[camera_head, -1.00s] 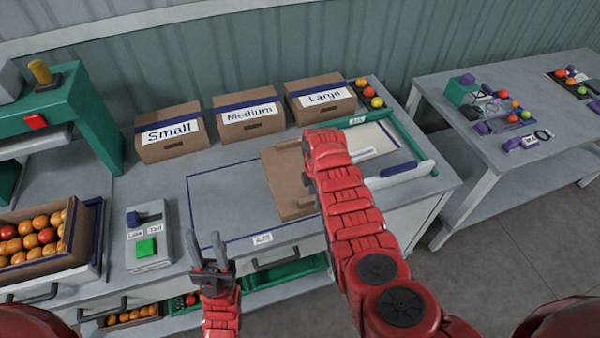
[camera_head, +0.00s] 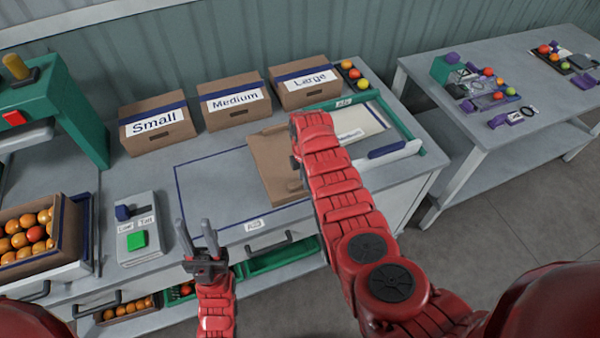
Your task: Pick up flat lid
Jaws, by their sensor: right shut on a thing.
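The flat lid (camera_head: 268,165) is a brown cardboard sheet on the workbench, across the right side of the blue-outlined area. My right arm hides its right part. My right gripper (camera_head: 297,163) is at the lid, mostly hidden behind my own red wrist, with a dark bit of it showing at the arm's left edge. It is shut on the lid. I cannot tell whether the lid is clear of the bench. My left gripper (camera_head: 194,224) is open and empty in front of the bench's front edge, fingers pointing up.
Cardboard boxes marked Small (camera_head: 157,143), Medium (camera_head: 235,120) and Large (camera_head: 305,98) stand along the back. A green-framed tray (camera_head: 402,128) lies right of the lid. The outlined area's left part is clear.

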